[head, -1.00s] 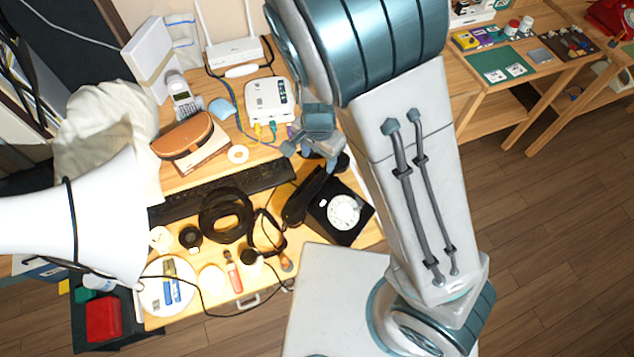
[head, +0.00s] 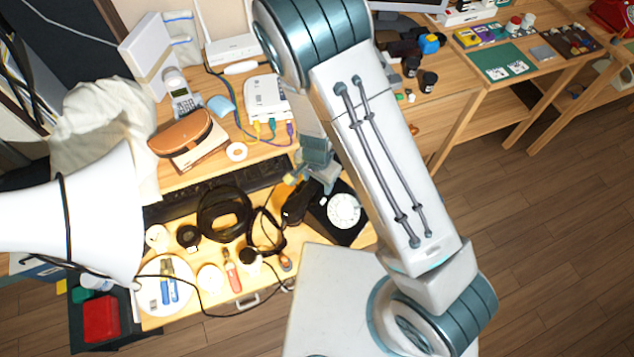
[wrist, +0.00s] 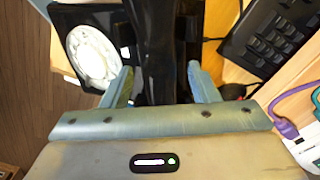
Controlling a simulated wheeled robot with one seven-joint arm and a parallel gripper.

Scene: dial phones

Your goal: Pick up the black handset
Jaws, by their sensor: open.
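The black handset (head: 296,204) lies beside the black phone base (head: 322,222) with its white dial (head: 343,210). In the wrist view the handset (wrist: 156,40) runs lengthwise between the two fingers of my gripper (wrist: 163,78), and the dial (wrist: 93,57) is at the left. My gripper (head: 310,180) is open above the handset's upper end, with one finger on each side. I cannot tell whether either finger touches it. The handset's upper end is partly hidden by my gripper.
A dark keyboard (head: 225,190) lies just left of the phone, and also shows in the wrist view (wrist: 268,40). A white box with coloured cables (head: 267,97) stands behind. A black cable coil (head: 224,213) and small tools crowd the desk at the left.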

